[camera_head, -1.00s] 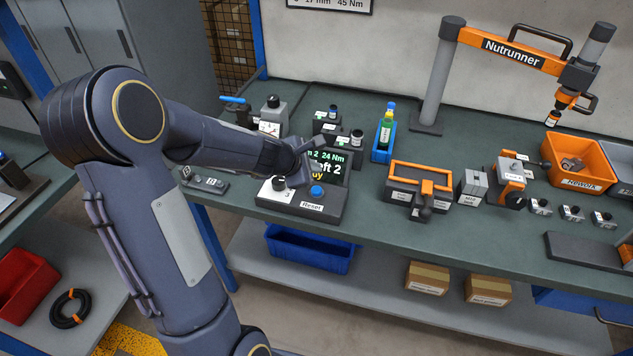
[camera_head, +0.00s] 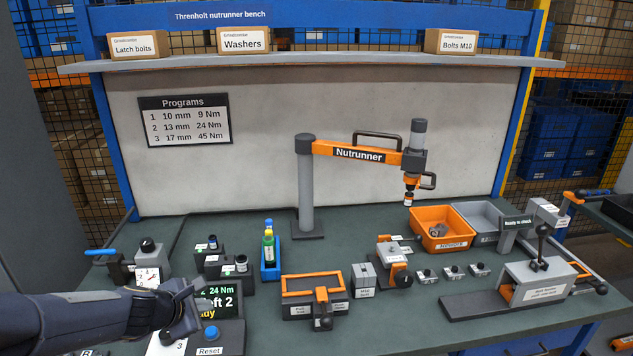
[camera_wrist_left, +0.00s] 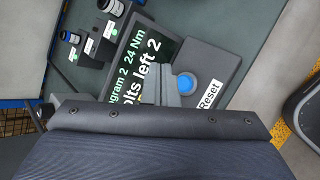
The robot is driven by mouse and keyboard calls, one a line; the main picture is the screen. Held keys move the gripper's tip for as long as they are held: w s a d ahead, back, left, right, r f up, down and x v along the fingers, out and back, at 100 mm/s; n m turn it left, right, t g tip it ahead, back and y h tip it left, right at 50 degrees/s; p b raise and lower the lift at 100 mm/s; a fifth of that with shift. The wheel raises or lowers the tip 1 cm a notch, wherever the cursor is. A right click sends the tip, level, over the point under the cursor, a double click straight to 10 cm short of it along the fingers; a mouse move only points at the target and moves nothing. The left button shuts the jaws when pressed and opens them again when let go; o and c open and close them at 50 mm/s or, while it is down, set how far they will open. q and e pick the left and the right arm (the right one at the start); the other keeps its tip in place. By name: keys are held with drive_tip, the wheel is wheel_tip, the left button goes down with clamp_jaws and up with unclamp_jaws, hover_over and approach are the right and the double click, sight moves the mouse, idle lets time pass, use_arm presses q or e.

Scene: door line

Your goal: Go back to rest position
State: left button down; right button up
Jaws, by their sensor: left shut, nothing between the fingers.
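My left gripper (camera_head: 186,312) comes in from the left edge in the head view, low over the bench. It is shut and empty, just above the left part of a control box (camera_head: 232,335) with a lit screen (camera_head: 220,298) and a blue Reset button (camera_head: 211,332). The gripper and forearm hide part of the screen and the box. In the left wrist view, the fingers (camera_wrist_left: 160,88) show close to the blue button (camera_wrist_left: 186,84), and the screen reads "Program 2 24 Nm" and "bolts left 2". Whether the fingers touch the box cannot be told. My right gripper is not in view.
The green bench (camera_head: 390,325) holds an orange nutrunner arm (camera_head: 357,152), a blue holder (camera_head: 270,262) with bottles, an orange-handled tray (camera_head: 313,298), an orange Rework bin (camera_head: 442,230) and a clamp fixture (camera_head: 538,283). A dial gauge (camera_head: 147,277) stands beside my left forearm.

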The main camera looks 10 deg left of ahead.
use_arm(q)
drive_tip(key=s+d+r+m+h, duration=0.3)
drive_tip(key=s+d+r+m, duration=0.55)
drive_tip(key=s+m, duration=0.2)
drive_tip(key=s+d+f+m+g+y, duration=0.1)
drive_tip(key=s+d+f+m+g, duration=0.1)
drive_tip(key=s+m, duration=0.9)
drive_tip(key=s+g, duration=0.1)
drive_tip(key=s, duration=0.4)
drive_tip(key=shift+s+d+f+g, duration=0.2)
drive_tip(key=shift+s+g, duration=0.1)
drive_tip(key=shift+s, duration=0.05)
